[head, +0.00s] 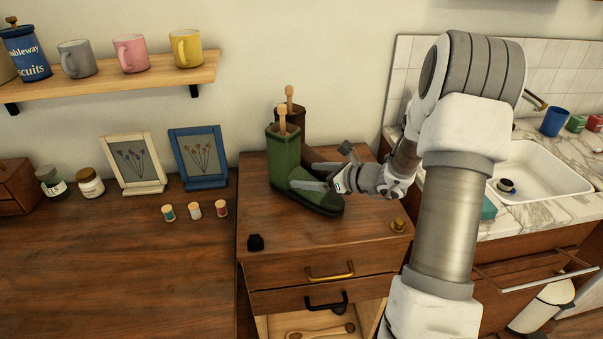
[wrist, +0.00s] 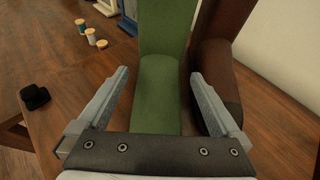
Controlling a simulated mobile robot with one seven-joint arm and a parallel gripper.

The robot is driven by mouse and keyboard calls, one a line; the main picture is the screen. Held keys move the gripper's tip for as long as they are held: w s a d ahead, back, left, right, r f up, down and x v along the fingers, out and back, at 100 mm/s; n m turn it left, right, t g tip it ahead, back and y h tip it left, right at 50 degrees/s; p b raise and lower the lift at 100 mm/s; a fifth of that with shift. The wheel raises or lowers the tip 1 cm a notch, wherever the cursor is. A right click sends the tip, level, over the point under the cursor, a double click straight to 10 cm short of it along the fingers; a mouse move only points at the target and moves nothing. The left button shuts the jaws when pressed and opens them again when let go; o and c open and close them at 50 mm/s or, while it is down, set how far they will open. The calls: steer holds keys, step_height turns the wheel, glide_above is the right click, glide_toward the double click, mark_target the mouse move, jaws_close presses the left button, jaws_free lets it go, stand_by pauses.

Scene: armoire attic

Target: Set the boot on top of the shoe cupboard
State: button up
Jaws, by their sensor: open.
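A green boot (head: 285,160) stands upright on top of the wooden shoe cupboard (head: 290,233), with a wooden boot tree sticking out of its shaft. A brown boot (head: 291,115) stands close behind it, also with a wooden tree, partly hidden by the green boot and my arm. My gripper (head: 325,168) is open at the green boot's foot. In the wrist view my open gripper (wrist: 160,105) has one finger on each side of the green boot (wrist: 160,85). The brown boot (wrist: 219,75) is just beyond the right finger. Whether the fingers touch either boot I cannot tell.
A small black object (head: 255,242) and a brass knob-like piece (head: 398,225) lie on the cupboard top. Thread spools (head: 194,209) and picture frames (head: 200,157) are on the left surface. A sink (head: 540,170) is at right. The cupboard's front top is mostly clear.

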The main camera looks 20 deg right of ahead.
mark_target(336, 198)
steer(key=p+v, duration=0.1)
steer(key=v, duration=0.7)
steer(key=shift+s+d+r, duration=0.1)
steer(key=shift+s, duration=0.05)
